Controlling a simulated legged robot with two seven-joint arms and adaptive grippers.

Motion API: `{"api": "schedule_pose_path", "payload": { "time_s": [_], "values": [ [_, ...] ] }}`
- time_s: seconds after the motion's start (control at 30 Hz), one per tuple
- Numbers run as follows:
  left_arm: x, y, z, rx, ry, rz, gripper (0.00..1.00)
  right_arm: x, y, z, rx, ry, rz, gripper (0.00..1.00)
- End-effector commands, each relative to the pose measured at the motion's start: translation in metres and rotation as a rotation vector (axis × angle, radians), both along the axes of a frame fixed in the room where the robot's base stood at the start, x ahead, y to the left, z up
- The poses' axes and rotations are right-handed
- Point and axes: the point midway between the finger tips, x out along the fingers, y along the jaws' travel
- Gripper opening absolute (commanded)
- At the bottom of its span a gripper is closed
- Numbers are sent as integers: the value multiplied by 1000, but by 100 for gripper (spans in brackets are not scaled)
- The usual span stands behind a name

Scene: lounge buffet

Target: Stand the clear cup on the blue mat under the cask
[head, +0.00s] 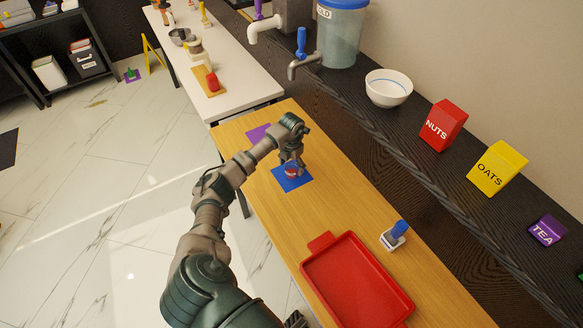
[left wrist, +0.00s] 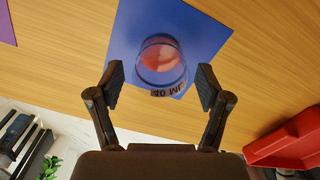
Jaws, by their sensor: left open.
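In the head view the cup (head: 291,171) is partly hidden by my gripper, and the blue mat (head: 302,181) lies on the wooden table. My left gripper (left wrist: 160,88) is open, its fingers on either side of the cup with gaps visible. In the head view the left gripper (head: 291,161) points down over the mat. The cask (head: 341,38) has a blue lid and a blue-handled tap (head: 302,50).
A red tray (head: 355,285) and a small blue-topped item (head: 397,236) are on the wooden table (head: 345,205). A purple mat (head: 258,134) lies beyond the blue one. A bowl (head: 388,88) and several boxes stand on the dark counter (head: 400,135).

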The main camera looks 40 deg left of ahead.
Motion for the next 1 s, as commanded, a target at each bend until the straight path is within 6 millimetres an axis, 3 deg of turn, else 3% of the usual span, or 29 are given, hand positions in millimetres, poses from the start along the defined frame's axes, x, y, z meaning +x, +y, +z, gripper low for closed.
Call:
{"api": "schedule_pose_path", "payload": {
  "time_s": [0.3,0.5,1.0],
  "values": [
    [0,1,72,2,-3,-1,78,-3,-2,-3,-2,7,1,40],
    [0,0,101,1,-2,0,78,-3,-2,-3,-2,5,1,40],
    [0,0,108,1,1,0,78,-3,-1,-3,-1,2,2,40]
  ]
}}
